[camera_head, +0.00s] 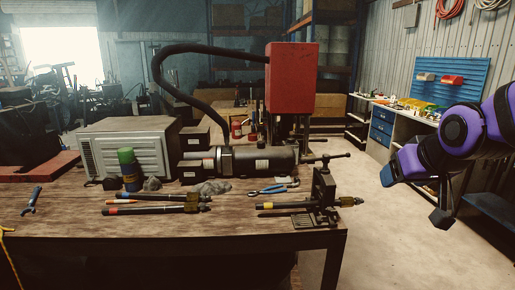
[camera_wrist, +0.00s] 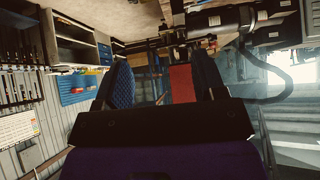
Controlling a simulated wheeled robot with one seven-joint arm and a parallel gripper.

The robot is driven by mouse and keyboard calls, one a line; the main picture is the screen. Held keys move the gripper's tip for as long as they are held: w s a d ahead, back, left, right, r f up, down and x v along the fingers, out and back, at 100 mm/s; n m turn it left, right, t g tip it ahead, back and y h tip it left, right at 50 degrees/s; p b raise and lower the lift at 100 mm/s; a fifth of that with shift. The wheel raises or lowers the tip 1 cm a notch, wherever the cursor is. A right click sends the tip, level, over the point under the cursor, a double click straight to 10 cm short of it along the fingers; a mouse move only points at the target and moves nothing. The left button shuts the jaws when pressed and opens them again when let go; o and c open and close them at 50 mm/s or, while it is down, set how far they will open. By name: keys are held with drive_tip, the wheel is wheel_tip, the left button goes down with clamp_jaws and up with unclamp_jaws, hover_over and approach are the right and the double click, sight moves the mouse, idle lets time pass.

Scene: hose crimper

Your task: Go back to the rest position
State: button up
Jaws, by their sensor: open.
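My gripper (camera_head: 441,208) hangs at the right of the head view, at the end of my purple and black arm, out over the floor and clear of the workbench (camera_head: 60,228). In the wrist view, my gripper (camera_wrist: 163,80) shows its two fingers apart with nothing held between them. The hose crimper stands on the bench, with a dark horizontal cylinder (camera_head: 262,160), a red box (camera_head: 292,78) above it and a thick black hose (camera_head: 165,75). My gripper touches none of it.
A black clamp stand (camera_head: 323,195) sits at the bench's right end. Dark rods, blue-handled pliers (camera_head: 268,190) and a green-capped can (camera_head: 127,160) lie or stand on the bench. A side counter with blue drawers (camera_head: 381,128) is behind my arm. The floor between is clear.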

drive_tip(key=s+d+r+g, duration=0.1)
drive_tip(key=s+r+g, duration=0.2)
drive_tip(key=s, duration=1.3)
drive_tip(key=shift+d+r, duration=0.15)
drive_tip(key=shift+r, duration=0.05)
idle(0.4)
